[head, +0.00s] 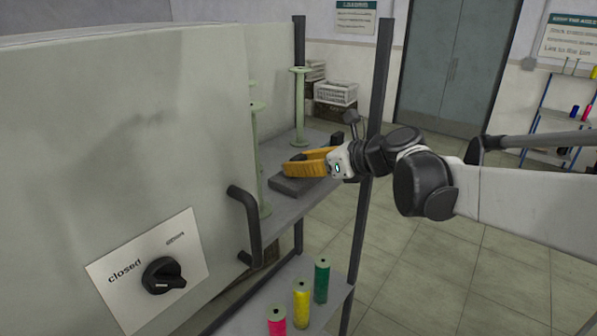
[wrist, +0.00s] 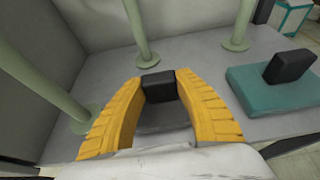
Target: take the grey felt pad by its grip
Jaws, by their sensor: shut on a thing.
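The grey felt pad (head: 287,187) is a flat dark block on the upper shelf, partly covered by my gripper in the head view. In the wrist view its black grip (wrist: 158,88) stands between the yellow fingertips, with the grey pad body (wrist: 163,118) below and behind it. My gripper (head: 288,168) is shut on this grip. The pad appears level and at the shelf surface; I cannot tell whether it touches it.
A teal pad (wrist: 250,97) with its own black grip (wrist: 289,66) lies to the right. Pale green posts (head: 299,105) stand along the shelf (head: 290,207). A large cabinet with a handle (head: 247,225) is at left. Coloured bobbins (head: 302,303) stand below. A dark upright (head: 370,120) is close to my arm.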

